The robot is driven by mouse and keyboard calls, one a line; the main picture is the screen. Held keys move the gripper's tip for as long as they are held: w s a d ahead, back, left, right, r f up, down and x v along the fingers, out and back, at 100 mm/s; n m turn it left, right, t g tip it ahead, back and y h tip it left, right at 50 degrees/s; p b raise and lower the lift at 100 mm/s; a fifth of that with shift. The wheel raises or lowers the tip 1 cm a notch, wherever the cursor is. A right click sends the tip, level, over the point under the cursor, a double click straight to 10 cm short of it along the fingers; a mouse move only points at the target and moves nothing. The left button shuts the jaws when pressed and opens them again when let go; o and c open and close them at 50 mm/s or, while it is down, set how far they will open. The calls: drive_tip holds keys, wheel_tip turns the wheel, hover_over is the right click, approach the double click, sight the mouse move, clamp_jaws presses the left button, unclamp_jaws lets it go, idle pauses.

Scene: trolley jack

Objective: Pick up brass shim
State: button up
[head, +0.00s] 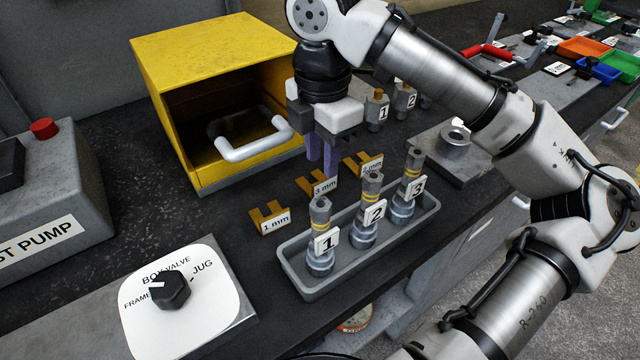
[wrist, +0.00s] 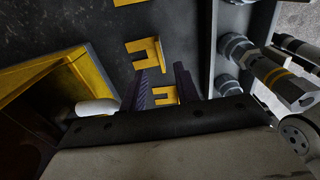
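Three small brass shims stand in a row on the dark bench: one labelled 1 mm (head: 268,218), one labelled 3 mm (head: 308,186) and one whose tag seems to read 2 mm (head: 358,166). My gripper (head: 322,168) points down above the row, by the 3 mm and rightmost shims, its purple fingers apart and empty. In the wrist view, my gripper (wrist: 165,74) shows one shim (wrist: 163,96) between its fingers in the picture, and another (wrist: 146,50) beyond the tips. I cannot tell the height above them.
A grey tray (head: 290,272) with three numbered plugs stands close in front of the shims. A yellow box (head: 210,50) with a white handle (head: 240,153) is close behind. A valve panel (head: 200,310) and a pump (head: 60,200) are at left.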

sight(323, 180)
wheel_tip(323, 180, down, 5)
drive_tip(key=shift+r, duration=0.15)
clamp_jaws()
